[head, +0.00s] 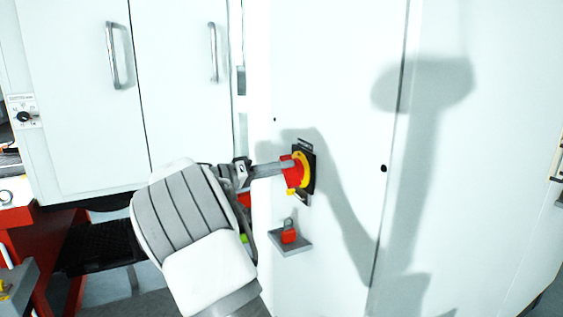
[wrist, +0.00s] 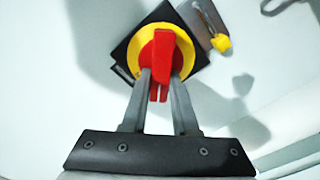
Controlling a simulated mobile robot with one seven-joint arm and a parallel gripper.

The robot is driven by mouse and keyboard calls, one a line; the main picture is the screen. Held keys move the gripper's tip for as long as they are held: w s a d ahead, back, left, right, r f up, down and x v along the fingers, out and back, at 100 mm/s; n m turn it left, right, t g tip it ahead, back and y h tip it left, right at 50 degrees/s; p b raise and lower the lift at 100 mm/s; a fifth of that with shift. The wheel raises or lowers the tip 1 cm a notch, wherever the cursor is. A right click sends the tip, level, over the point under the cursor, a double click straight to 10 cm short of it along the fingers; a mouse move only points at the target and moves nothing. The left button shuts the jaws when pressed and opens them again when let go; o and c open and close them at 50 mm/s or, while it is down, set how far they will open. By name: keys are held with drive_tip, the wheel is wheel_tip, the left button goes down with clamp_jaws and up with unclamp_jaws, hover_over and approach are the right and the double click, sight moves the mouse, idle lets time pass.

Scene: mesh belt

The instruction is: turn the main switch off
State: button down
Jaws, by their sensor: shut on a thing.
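The main switch is a red handle (wrist: 162,55) on a yellow ring (wrist: 186,50) with a black backing plate (wrist: 122,54). In the head view the main switch (head: 294,171) sits on the front of a white cabinet. My gripper (wrist: 160,80) is shut on the red handle, with one finger on each side of it. In the head view my gripper (head: 278,168) reaches the handle from the left, and my arm hides part of the cabinet behind it. The handle looks upright in line with the fingers in the wrist view.
Below the switch, a small grey shelf (head: 291,246) holds a red padlock (head: 288,232). A yellow-and-metal item (wrist: 221,43) shows beside the switch in the wrist view. White cabinet doors with metal handles (head: 113,56) stand at left. The cabinet face at right is clear.

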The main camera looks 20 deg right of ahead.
drive_tip(key=shift+w+f+n+p, duration=0.1)
drive_tip(key=shift+f+n+p, duration=0.05)
drive_tip(key=shift+n+p, duration=1.25)
drive_tip(key=shift+f+n+p, duration=0.15)
drive_tip(key=shift+n+p, duration=0.8)
drive_tip(key=shift+n, duration=0.7)
drive_tip(key=shift+w+f+n+p, duration=0.1)
drive_tip(key=shift+f+n+p, duration=0.05)
drive_tip(key=shift+n+p, duration=1.25)
drive_tip(key=shift+n, duration=0.25)
drive_tip(key=c, duration=0.7)
unclamp_jaws()
drive_tip(key=shift+a, duration=0.1)
drive_tip(key=a, duration=1.7)
drive_tip(key=shift+s+a, duration=0.2)
drive_tip(key=shift+s, duration=0.15)
